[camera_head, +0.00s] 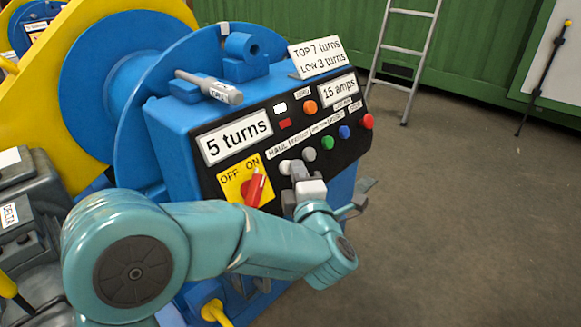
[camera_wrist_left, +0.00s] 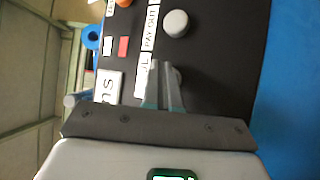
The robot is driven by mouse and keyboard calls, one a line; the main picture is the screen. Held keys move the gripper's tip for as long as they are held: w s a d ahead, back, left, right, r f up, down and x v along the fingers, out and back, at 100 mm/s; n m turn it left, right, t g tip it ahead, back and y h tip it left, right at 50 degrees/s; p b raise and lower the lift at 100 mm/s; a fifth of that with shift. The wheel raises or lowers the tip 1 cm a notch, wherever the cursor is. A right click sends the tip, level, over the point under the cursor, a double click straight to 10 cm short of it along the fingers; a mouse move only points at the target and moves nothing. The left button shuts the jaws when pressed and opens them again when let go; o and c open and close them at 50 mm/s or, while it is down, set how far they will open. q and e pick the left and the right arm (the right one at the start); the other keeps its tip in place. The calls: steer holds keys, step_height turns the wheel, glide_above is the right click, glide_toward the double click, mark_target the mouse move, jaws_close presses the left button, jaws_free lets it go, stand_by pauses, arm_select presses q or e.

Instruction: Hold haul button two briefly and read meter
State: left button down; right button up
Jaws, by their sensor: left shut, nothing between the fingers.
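The blue machine's black control panel (camera_head: 275,140) carries a row of round buttons. The pale button at the row's left end (camera_head: 284,167) is by the HAUL label (camera_head: 278,152) and is partly hidden by my left gripper (camera_head: 298,170). My left gripper is shut, its fingertips at this button; whether they press it I cannot tell. In the left wrist view the fingertips (camera_wrist_left: 163,68) end beside the HAUL label's end, hiding most of what is behind. A grey button (camera_wrist_left: 176,23) by PAY OUT is clear of them. The meters read 5 turns (camera_head: 236,137) and 15 amps (camera_head: 339,91).
A red switch (camera_head: 255,187) on a yellow OFF/ON plate is left of my gripper. Green (camera_head: 327,142), blue (camera_head: 344,132) and red (camera_head: 367,121) buttons continue the row rightward. A sign (camera_head: 316,55) reads TOP 7 turns, LOW 3 turns. Open floor lies right.

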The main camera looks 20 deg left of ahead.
arm_select(q)
steer(key=shift+s+d+r, duration=0.25)
steer(key=shift+d+r, duration=0.15)
steer(key=shift+d, duration=0.3)
steer(key=shift+s+d+r+p, duration=0.15)
steer(key=shift+s+d+r, duration=0.15)
steer(key=shift+d, duration=0.4)
steer(key=shift+s+d+r+p, duration=0.25)
steer(key=shift+d+r, duration=0.2)
steer(key=shift+d, duration=0.25)
steer(key=shift+s+d+r+p, duration=0.1)
steer(key=shift+s+d+r, duration=0.2)
steer(key=shift+d, duration=0.4)
